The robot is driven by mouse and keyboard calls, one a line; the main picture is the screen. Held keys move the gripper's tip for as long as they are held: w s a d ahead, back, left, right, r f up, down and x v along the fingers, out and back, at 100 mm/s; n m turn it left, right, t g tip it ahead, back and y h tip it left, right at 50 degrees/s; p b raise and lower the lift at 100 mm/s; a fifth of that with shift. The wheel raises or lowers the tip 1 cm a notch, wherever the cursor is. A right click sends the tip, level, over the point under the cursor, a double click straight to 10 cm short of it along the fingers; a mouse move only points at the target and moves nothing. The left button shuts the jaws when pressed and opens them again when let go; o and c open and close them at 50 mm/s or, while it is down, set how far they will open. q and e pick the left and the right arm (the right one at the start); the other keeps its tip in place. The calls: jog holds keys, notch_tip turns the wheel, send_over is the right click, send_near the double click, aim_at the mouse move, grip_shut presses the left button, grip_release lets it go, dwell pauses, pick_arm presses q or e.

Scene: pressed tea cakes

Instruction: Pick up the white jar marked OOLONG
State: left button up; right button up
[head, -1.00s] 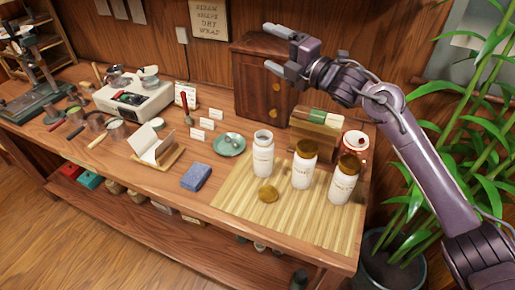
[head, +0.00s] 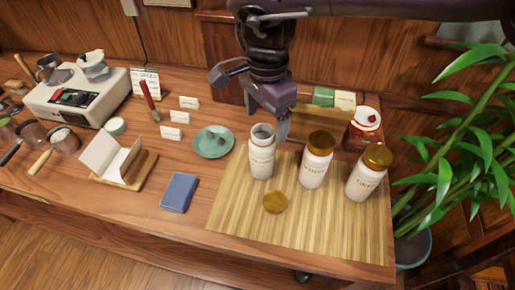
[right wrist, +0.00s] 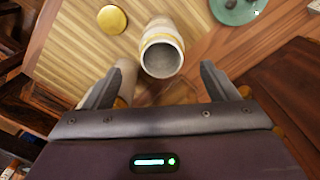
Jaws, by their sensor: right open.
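Three white jars stand upright on a slatted bamboo mat (head: 235,215). The left jar (head: 262,160) has no lid and its mouth is open. The middle jar (head: 315,168) and the right jar (head: 364,182) wear gold-brown lids. Their labels are too small to read surely, so I cannot tell which says OOLONG. My right gripper (head: 250,105) is open, above and behind the lidless jar. In the right wrist view the lidless jar (right wrist: 162,50) shows between and beyond the open fingers (right wrist: 160,82), apparently untouched. My left gripper is out of view.
A loose gold lid (head: 275,202) lies on the mat in front of the jars. A green saucer (head: 213,141) and blue cloth (head: 179,193) lie left of the mat. A wooden box (head: 318,122) and red-white canister (head: 366,122) stand behind. Plant leaves (head: 455,150) crowd the right.

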aim_at(262, 153)
notch_tip(262, 153, down, 7)
jog(key=p, duration=0.1)
jog(key=shift+a, duration=0.2)
jog(key=c, duration=1.6)
